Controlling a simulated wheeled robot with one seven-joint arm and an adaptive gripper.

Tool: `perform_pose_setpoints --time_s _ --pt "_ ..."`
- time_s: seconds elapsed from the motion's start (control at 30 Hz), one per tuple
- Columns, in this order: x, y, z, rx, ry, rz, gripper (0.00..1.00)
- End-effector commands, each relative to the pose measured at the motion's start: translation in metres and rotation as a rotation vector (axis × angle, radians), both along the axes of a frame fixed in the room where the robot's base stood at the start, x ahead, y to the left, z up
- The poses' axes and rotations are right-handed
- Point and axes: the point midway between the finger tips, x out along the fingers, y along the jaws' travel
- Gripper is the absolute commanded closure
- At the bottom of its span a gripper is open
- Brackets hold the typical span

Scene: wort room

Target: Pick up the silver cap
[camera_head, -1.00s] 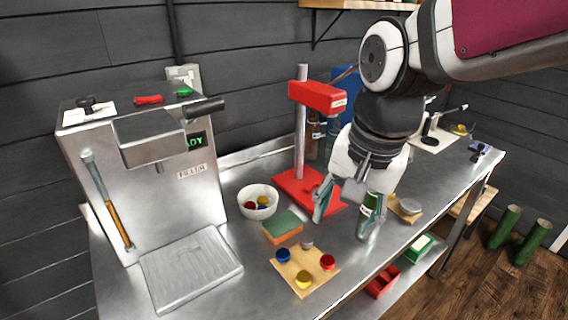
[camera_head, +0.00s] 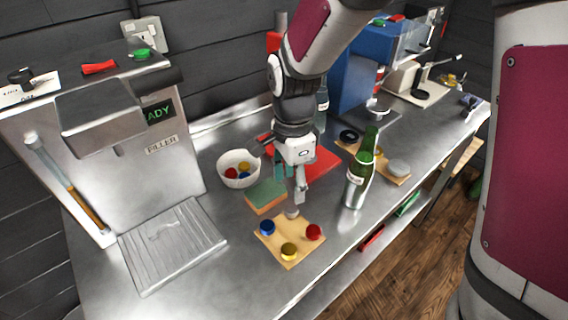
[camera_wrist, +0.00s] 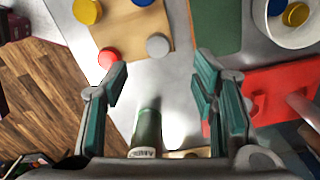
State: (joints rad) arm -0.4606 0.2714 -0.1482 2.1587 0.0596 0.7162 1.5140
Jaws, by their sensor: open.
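The silver cap (camera_head: 291,212) sits at the back corner of a small wooden board (camera_head: 272,246) in the head view, close below my gripper's fingertips. Blue (camera_head: 267,228), red (camera_head: 313,232) and yellow (camera_head: 288,251) caps are on the same board. My gripper (camera_head: 291,192) points down, open and empty. In the wrist view the silver cap (camera_wrist: 158,46) lies near the board's edge, between the lines of my spread fingers (camera_wrist: 162,73) and beyond their tips. The red cap (camera_wrist: 109,57) is close to the left fingertip. I see no contact with the silver cap.
A green bottle (camera_head: 361,172) stands right of my gripper. The red press base (camera_head: 318,163) is behind. The steel counter is bare in front of the bottle.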

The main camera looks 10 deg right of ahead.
Motion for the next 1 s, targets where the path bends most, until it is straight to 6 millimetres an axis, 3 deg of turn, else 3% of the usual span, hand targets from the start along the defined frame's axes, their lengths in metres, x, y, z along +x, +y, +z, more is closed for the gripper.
perform_pose_setpoints --time_s 0.1,0.33,0.63,0.93,1.0 --pt "0.0 0.0 -0.015 0.0 0.001 0.001 0.47" --pt "-0.002 0.001 -0.03 0.0 0.003 0.002 0.47" --pt "-0.005 0.003 -0.07 -0.001 0.002 0.001 0.47" --pt "-0.004 0.003 -0.074 0.001 -0.002 0.002 0.47" --pt "-0.004 0.003 -0.074 0.0 -0.001 0.002 0.58"
